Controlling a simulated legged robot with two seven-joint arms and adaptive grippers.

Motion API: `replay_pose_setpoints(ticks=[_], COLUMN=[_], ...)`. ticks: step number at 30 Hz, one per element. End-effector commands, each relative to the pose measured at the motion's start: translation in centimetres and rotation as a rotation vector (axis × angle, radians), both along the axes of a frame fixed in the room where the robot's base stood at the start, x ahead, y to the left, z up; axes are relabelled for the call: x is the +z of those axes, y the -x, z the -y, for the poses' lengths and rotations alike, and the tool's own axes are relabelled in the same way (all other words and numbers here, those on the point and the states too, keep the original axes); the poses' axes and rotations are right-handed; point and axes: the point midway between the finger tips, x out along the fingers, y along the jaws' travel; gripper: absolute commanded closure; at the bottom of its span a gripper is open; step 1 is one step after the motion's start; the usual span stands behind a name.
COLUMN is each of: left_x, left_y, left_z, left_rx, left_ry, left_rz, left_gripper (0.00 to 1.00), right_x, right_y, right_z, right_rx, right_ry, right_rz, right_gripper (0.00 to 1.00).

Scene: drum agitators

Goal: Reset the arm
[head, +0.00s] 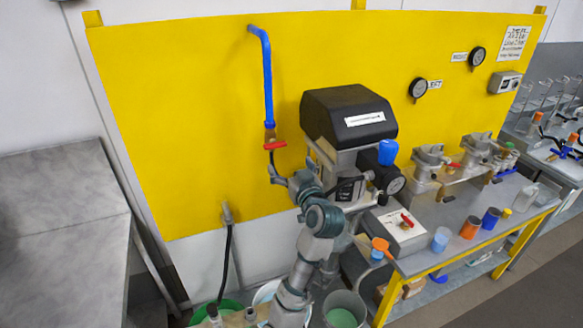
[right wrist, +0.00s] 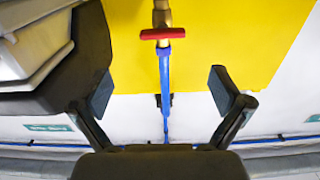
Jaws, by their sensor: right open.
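My right arm rises from the bottom centre of the head view. My right gripper (head: 274,165) is just below a red valve handle (head: 275,145) at the lower end of a blue pipe (head: 267,85). In the right wrist view my right gripper (right wrist: 160,92) is open, its two dark fingers spread apart with nothing between them touching. The red handle (right wrist: 162,33) and the blue pipe (right wrist: 165,85) show beyond the gap, the handle a little above the fingertips. My left gripper is not in view.
A black-topped agitator machine (head: 349,115) stands close right of my right gripper. A yellow panel (head: 200,110) is behind. A yellow-edged bench (head: 465,215) holds cups and a box with a red switch (head: 401,228). Buckets (head: 345,308) stand low by my arm.

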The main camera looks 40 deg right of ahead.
Motion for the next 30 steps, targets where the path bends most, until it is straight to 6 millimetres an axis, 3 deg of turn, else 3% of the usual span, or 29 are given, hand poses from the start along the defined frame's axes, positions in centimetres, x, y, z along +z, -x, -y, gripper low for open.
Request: replay_pose_setpoints(ticks=[7, 22, 26, 29, 30], left_x=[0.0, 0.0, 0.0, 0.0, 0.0], left_y=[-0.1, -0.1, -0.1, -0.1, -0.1], left_z=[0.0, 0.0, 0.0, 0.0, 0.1], left_rx=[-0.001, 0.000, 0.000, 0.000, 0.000], left_ry=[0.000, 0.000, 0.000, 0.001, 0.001], left_rz=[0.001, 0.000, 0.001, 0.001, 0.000], left_gripper=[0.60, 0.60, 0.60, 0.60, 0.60], right_x=[0.0, -0.6, -5.0, -11.5, -14.7], right_y=[1.0, 0.4, -2.7, -6.1, -7.2], right_z=[-0.2, -0.3, -1.5, -3.1, -3.9], right_rx=[-0.001, 0.003, 0.032, 0.067, 0.083], right_ry=[0.001, 0.003, 0.011, 0.020, 0.023], right_rz=[0.001, -0.012, -0.096, -0.201, -0.249], right_gripper=[0.00, 0.00, 0.00, 0.00, 0.00])
